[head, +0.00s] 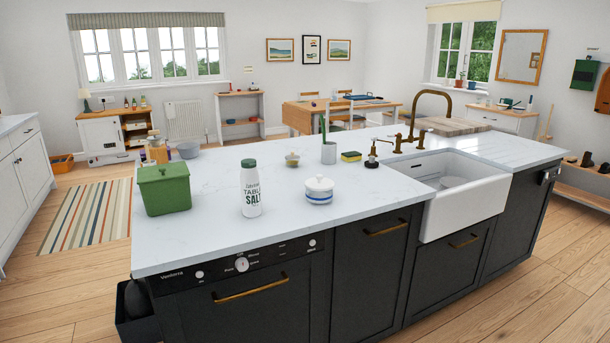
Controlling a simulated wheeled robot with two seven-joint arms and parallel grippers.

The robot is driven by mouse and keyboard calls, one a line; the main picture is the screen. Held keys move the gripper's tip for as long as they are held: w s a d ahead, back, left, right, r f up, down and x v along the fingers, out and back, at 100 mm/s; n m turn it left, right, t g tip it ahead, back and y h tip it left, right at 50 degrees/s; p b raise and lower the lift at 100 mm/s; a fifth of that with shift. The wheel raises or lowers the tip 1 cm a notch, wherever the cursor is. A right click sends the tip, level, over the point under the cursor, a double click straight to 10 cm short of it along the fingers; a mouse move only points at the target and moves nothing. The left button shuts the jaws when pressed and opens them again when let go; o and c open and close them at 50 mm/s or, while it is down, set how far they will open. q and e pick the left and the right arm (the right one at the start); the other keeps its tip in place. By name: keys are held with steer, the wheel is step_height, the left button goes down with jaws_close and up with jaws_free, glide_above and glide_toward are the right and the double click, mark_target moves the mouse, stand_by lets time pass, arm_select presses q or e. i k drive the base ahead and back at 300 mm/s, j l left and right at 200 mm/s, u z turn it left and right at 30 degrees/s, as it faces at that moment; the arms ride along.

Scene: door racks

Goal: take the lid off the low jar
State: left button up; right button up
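A low white jar (318,197) with blue bands stands upright on the pale worktop of the island, near its front edge. Its white lid (319,184) sits on top of it and has a small blue knob. Neither of my grippers shows in the head view. Nothing touches the jar or its lid.
A salt container (250,190) stands left of the jar, with a green lidded box (164,189) farther left. Behind are a small lidded pot (292,159), a grey cup (328,153) and a sponge (351,156). A white sink (460,200) is at right. The worktop (375,205) beside the jar is clear.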

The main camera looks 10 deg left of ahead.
mark_target(319, 183)
steer(key=i+l+u, duration=0.3)
steer(key=i, duration=0.2)
steer(key=i+l+u, duration=0.3)
steer(key=i, duration=0.15)
